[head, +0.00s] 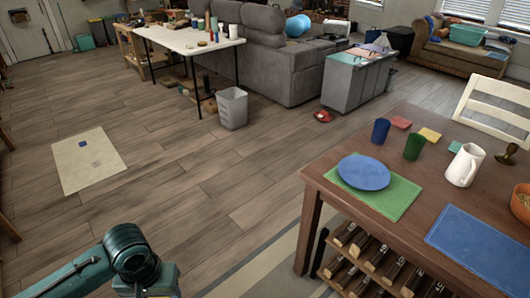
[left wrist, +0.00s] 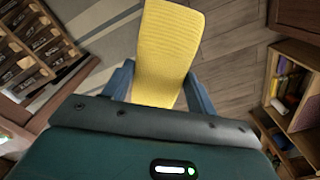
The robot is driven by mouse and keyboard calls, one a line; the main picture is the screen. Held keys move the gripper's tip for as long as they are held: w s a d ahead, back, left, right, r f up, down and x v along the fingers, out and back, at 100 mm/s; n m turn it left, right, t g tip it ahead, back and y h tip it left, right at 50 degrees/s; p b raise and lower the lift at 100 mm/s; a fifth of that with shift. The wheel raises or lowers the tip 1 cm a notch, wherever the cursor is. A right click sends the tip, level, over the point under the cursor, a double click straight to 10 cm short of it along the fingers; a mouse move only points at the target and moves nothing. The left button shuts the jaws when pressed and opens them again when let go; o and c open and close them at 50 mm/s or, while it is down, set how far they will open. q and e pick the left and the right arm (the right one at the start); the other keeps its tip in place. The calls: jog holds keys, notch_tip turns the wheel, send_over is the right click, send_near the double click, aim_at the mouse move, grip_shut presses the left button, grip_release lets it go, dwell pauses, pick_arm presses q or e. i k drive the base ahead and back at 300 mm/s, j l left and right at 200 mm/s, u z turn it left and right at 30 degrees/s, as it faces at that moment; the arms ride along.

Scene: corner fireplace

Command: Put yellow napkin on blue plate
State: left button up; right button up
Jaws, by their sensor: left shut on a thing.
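The yellow napkin (left wrist: 168,45) fills the middle of the left wrist view, hanging out past the fingers over the floor. My left gripper (left wrist: 159,72) is shut on it, with one blue-grey finger at each side. The blue plate (head: 364,172) lies on a green placemat (head: 386,208) near the left end of the wooden table. In the head view only part of my left arm shows at the bottom left; its gripper and the held napkin are outside that view. My right gripper is not in view.
On the wooden table (head: 330,190) stand a blue cup (head: 381,131), a green cup (head: 414,146), a white pitcher (head: 464,165) and a blue placemat (head: 485,246). Small coloured squares lie behind the cups. A bottle rack (head: 370,262) sits below the table.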

aim_at(363, 171)
jog(key=i+z, duration=0.1)
jog(key=z, duration=0.35)
jog(key=i+j+z, duration=0.1)
jog(key=z, duration=0.4)
jog(key=i+j+z, duration=0.1)
jog(key=z, duration=0.35)
jog(key=i+j+z, duration=0.1)
jog(key=z, duration=0.25)
jog(key=j+z, duration=0.35)
jog(key=i+j+z, duration=0.15)
jog(key=z, duration=0.2)
jog(key=j+z, duration=0.4)
jog(key=j, duration=1.45)
jog(key=k+z, duration=0.05)
